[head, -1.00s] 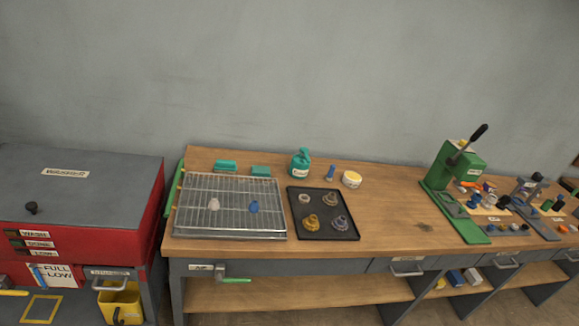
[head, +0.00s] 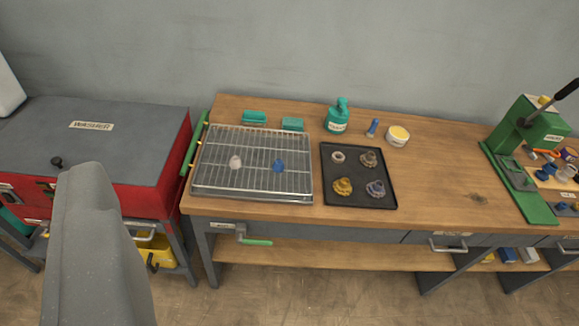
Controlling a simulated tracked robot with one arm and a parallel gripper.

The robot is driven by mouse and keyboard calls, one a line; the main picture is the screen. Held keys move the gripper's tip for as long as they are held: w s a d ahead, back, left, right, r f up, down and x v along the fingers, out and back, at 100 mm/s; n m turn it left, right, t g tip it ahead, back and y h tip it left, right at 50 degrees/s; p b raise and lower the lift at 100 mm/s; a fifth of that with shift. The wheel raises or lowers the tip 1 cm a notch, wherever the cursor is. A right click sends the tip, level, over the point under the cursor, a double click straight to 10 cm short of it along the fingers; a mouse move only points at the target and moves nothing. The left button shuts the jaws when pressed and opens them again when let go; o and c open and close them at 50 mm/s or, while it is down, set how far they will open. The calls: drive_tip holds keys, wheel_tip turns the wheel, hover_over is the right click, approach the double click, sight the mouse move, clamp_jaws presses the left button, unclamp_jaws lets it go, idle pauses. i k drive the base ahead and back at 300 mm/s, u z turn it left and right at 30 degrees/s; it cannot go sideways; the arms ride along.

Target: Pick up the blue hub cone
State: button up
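A small blue cone-shaped piece (head: 278,166) sits on the wire rack (head: 222,185) at the left of the workbench. It looks like the blue hub cone. A pale, similar piece (head: 235,162) sits left of it on the same rack. I cannot make out my gripper's fingers. A large grey part of my own arm fills the lower left, well short of the rack.
A red washer (head: 150,150) with a grey lid stands left of the bench. A teal bottle (head: 337,118), a small blue-topped item (head: 373,127) and a round tub (head: 398,136) stand behind the tray. A green press (head: 525,140) is at the right. Bare wood lies between tray and press.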

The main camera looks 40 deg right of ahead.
sight(277, 165)
drive_tip(key=z, duration=0.1)
drive_tip(key=i, duration=1)
drive_tip(key=u, duration=0.1)
